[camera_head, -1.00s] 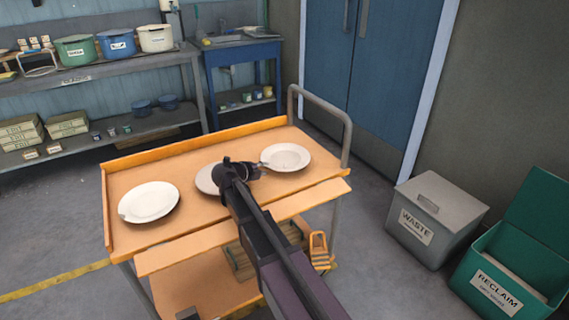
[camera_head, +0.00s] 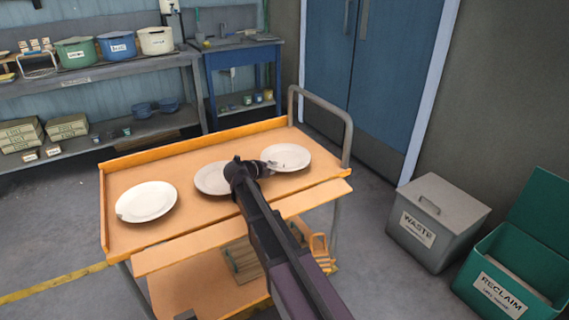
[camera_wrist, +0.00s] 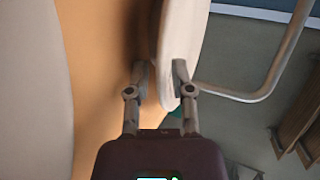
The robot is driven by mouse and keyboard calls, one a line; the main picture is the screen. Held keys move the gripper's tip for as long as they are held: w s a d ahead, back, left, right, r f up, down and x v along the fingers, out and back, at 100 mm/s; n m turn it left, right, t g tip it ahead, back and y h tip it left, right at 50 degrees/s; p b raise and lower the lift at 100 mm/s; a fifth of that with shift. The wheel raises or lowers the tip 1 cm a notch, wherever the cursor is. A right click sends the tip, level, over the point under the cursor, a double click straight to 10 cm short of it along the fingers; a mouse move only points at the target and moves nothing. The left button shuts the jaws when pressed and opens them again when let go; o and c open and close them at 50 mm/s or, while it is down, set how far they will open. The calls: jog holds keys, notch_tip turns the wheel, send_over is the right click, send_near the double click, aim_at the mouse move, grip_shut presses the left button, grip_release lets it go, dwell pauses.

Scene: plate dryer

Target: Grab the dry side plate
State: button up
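Three pale plates lie in a row on the orange cart top: a left plate (camera_head: 147,201), a middle plate (camera_head: 212,178) and a right plate (camera_head: 292,155). Which one is dry cannot be told. My gripper (camera_head: 270,166) is at the left rim of the right plate, and my wrist partly hides the middle plate. In the wrist view, my gripper (camera_wrist: 160,72) has its fingers apart, with the right plate's rim (camera_wrist: 182,35) reaching between them. A gap shows on the left finger's side. The middle plate (camera_wrist: 28,90) fills the left edge there.
The cart (camera_head: 190,250) has a raised back edge and a grey handle (camera_head: 347,130) beyond the right plate. A grey waste bin (camera_head: 440,220) and a green reclaim bin (camera_head: 510,270) stand on the floor to the right. Shelves (camera_head: 100,70) stand behind.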

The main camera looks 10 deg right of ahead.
jog(key=shift+c, duration=0.2)
dwell(0.3)
grip_shut()
jog(key=shift+r, duration=0.15)
notch_tip(320, 180, up, 4)
jog(key=p, duration=0.3)
jog(key=shift+f+p, duration=0.25)
jog(key=shift+p, duration=0.15)
jog(key=s, duration=0.5)
jog(key=s+r+p, duration=0.1)
jog(key=s, duration=1)
jog(key=shift+a+r, duration=0.15)
jog(key=shift+a, duration=0.1)
